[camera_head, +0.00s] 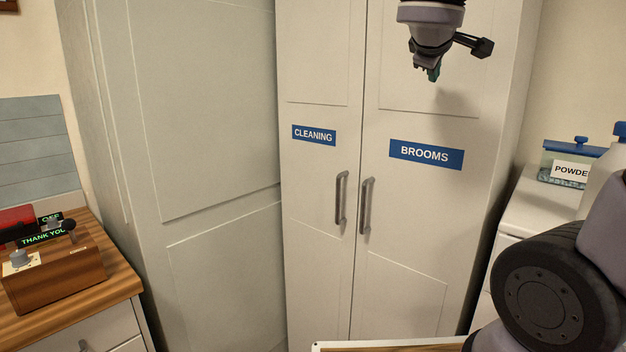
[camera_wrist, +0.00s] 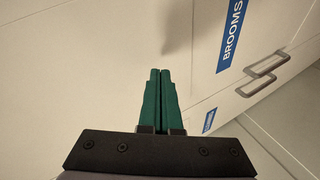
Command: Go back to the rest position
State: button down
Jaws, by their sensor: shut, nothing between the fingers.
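My gripper (camera_head: 433,73) hangs at the top of the head view, in front of the right cabinet door and above the BROOMS label (camera_head: 426,154). In the wrist view its two green fingers (camera_wrist: 160,72) are together, with nothing between them. They point toward the pale door surface, apart from the handles. A shadow falls on the door near the fingertips.
A tall cabinet (camera_head: 320,200) has CLEANING and BROOMS doors, both shut, with two handles (camera_head: 367,205). At left, a wooden box (camera_head: 55,280) with a switch and lit signs sits on a wooden counter (camera_head: 110,262). At right, a POWDER container (camera_head: 570,163) stands on a white unit.

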jog(key=s+d+f+m+g+y, duration=0.2)
jog(key=s+d+f+m+g, duration=0.25)
jog(key=s+f+m, duration=0.3)
jog(key=s+a+f+m+y, duration=0.1)
jog(key=s+a+m+y, duration=0.4)
jog(key=s, duration=0.1)
jog(key=shift+s+a+y, duration=0.15)
jog(key=shift+y, duration=0.15)
jog(key=shift+f+g, duration=0.1)
jog(key=shift+g, duration=0.15)
